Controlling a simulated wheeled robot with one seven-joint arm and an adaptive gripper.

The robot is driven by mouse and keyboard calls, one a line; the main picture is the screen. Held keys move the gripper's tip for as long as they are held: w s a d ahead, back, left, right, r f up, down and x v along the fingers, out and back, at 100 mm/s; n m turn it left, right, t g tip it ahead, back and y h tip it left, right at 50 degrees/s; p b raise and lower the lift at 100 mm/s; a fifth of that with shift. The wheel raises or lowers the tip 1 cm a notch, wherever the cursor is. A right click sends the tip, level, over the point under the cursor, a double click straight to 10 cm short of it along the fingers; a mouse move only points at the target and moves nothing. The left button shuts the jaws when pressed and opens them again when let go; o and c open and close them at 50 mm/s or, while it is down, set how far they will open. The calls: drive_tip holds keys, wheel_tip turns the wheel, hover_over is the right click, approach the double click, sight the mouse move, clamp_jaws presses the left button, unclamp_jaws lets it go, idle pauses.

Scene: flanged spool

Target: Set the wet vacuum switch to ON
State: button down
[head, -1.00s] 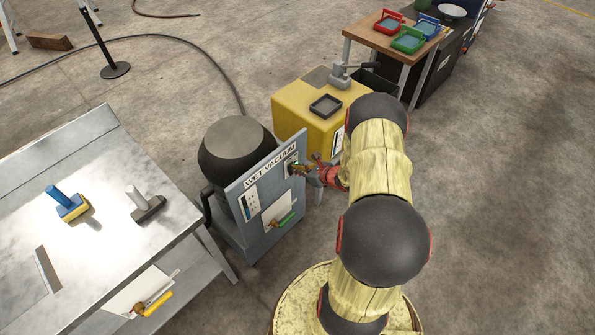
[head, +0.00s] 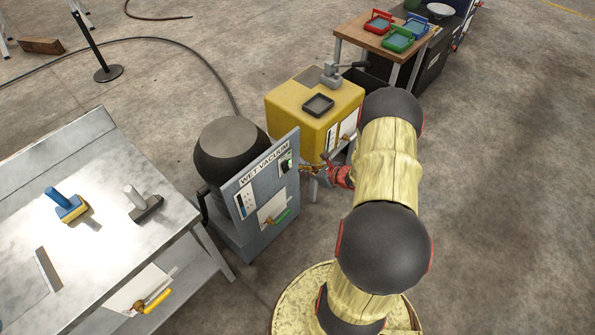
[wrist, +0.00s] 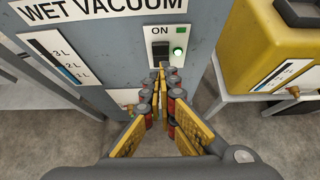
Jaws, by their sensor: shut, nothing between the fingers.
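The wet vacuum (head: 231,150) is a dark drum behind a grey panel (head: 248,228) headed WET VACUUM. Its switch (wrist: 160,50) is a black rocker high on the panel's right side, under the word ON in the wrist view. A round green lamp (wrist: 178,52) glows beside it, and it also shows as a bright spot in the head view (head: 289,163). My gripper (wrist: 160,72) is shut and empty, with its fingertips just below the switch in the wrist view. In the head view my gripper (head: 306,169) appears slightly apart from the panel. The rocker's exact tilt is hard to tell.
A yellow machine (head: 300,115) stands behind and to the right. A metal table (head: 100,235) with two brush-like tools is at left. Open floor (head: 500,220) lies at right.

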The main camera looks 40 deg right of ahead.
drive_tip(key=r+p+v, duration=0.1)
drive_tip(key=v, duration=0.5)
drive_tip(key=shift+w+a, duration=0.15)
drive_tip(key=shift+w, duration=0.2)
drive_tip(key=s+a+f+n+g+y, duration=0.1)
drive_tip(key=s+a+n+y, duration=0.1)
drive_tip(key=s+a+n, duration=0.3)
drive_tip(key=s+a+r+n+g+y, duration=0.3)
drive_tip(key=a+r+n+g, duration=0.3)
drive_tip(key=a+r+n, duration=0.5)
drive_tip(key=s+a+r+n+h, duration=0.2)
drive_tip(key=a+r+n, duration=0.3)
drive_tip(key=r, duration=0.4)
drive_tip(key=s+a+r+n+t+h, duration=0.1)
drive_tip(key=s+a+r+n+h, duration=0.1)
drive_tip(key=a+r+n, duration=0.4)
drive_tip(key=s+a+r+n+h, duration=0.1)
drive_tip(key=a+r+n+h, duration=0.1)
drive_tip(key=a+r+n, duration=0.3)
wheel_tip(320, 180, up, 8)
drive_tip(key=n, duration=0.3)
drive_tip(key=shift+s+a+t, duration=0.2)
drive_tip(key=shift+s+t, duration=0.1)
drive_tip(key=shift+s, duration=0.1)
